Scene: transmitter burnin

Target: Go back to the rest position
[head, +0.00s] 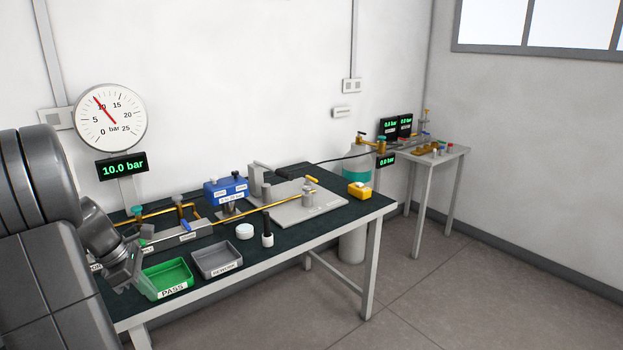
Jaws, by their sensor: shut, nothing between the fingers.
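My gripper (122,278) shows at the lower left in the head view, at the end of my grey arm. It is above the left end of the workbench (345,208), just left of the green PASS tray (165,278). Its fingers look closed, with nothing seen between them. My arm hides the left end of the bench. Both trays look empty.
A grey tray (216,258), white round container (245,231), black upright tool (267,232), blue transmitter (226,190) and brass piping (158,212) crowd the bench. A gas cylinder (352,245) and small side table (450,152) stand beyond. The right floor is clear.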

